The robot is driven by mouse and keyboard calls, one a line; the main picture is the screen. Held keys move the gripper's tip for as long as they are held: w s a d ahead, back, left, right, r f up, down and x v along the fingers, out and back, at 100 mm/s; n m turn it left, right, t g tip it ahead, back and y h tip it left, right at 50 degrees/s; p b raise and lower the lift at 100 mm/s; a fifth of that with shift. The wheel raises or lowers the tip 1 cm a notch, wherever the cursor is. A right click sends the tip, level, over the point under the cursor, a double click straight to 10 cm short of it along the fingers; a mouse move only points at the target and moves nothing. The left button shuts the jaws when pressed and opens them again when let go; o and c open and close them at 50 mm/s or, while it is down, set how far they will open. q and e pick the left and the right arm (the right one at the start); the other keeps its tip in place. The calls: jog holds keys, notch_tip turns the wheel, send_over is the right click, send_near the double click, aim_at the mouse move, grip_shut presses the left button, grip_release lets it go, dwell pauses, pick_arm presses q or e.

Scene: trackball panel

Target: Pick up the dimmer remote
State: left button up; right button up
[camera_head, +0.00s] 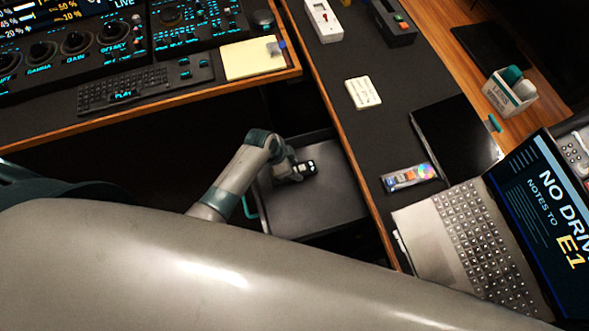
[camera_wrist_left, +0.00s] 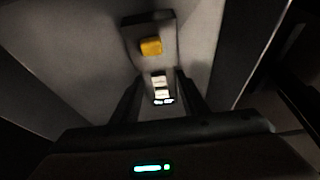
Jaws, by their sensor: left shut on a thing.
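The dimmer remote (camera_head: 309,167) appears as a small dark device with pale marks, at the open grey drawer under the desk corner. My left gripper (camera_head: 297,171) is shut on it, reaching down into the drawer (camera_head: 335,215). In the left wrist view the remote (camera_wrist_left: 148,65) has a yellow button at its far end and white keys nearer the camera. The fingers (camera_wrist_left: 160,105) lie along both sides of its near end. Its near end is partly hidden. Whether it touches the drawer floor I cannot tell. My right gripper is not in view.
A control console with a keyboard (camera_head: 125,92) stands at upper left.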

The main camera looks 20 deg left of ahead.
pick_arm(q)
notch_tip(320, 180, up, 9)
jog(key=shift+f, duration=0.15)
dwell(0.9)
